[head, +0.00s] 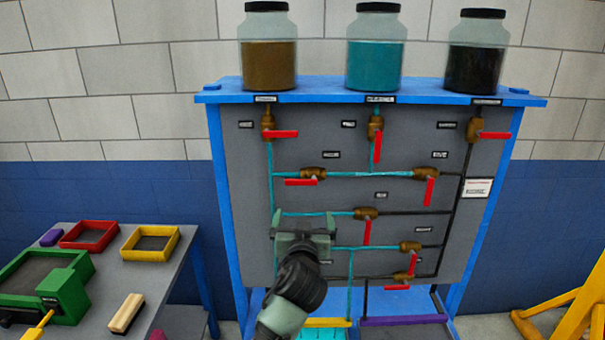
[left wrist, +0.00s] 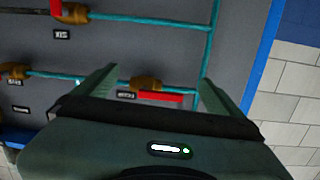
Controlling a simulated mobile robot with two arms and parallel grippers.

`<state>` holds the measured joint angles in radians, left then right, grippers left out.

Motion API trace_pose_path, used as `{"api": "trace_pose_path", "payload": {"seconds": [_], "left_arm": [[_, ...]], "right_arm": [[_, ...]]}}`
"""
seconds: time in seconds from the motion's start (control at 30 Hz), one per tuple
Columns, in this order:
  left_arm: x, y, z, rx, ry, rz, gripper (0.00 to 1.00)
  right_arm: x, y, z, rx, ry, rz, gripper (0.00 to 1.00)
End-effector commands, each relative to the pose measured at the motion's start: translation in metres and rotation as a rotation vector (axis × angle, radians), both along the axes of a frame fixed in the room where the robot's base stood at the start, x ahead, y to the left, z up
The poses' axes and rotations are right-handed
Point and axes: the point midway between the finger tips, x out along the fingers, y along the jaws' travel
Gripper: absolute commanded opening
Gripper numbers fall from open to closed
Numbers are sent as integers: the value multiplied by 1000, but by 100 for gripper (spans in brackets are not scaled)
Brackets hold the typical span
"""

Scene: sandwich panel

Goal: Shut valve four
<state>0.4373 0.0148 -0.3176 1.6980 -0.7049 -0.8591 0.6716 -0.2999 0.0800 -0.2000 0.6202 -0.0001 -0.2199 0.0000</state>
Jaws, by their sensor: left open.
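Valve four (head: 312,173) is a brass valve on the upper horizontal teal pipe of the grey panel. Its red handle (head: 300,182) lies roughly level, along the pipe, pointing left. My left gripper (head: 303,219) is open and empty, fingers toward the panel, and appears just below that handle in the head view. In the upside-down left wrist view, valve four (left wrist: 147,84) and its red handle (left wrist: 160,97) show between the two spread fingers. The handle's near side is partly close behind the gripper body. I see no contact. My right gripper is not in view.
Valve six (head: 366,213) sits right of my gripper, and valve five (head: 426,174) is farther right on valve four's pipe. Several other red-handled valves surround them. Three jars stand on the blue shelf (head: 325,90). A cluttered table (head: 190,262) is at left.

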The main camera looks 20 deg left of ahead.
Motion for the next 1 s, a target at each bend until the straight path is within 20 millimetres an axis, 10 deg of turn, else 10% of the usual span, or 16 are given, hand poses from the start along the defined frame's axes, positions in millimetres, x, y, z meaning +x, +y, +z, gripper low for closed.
{"api": "trace_pose_path", "payload": {"seconds": [0.2,1.0], "left_arm": [[-3,4,60,-28,-99,32,99],[69,25,58,-28,-97,30,99]], "right_arm": [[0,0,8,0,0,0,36],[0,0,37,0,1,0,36]]}}
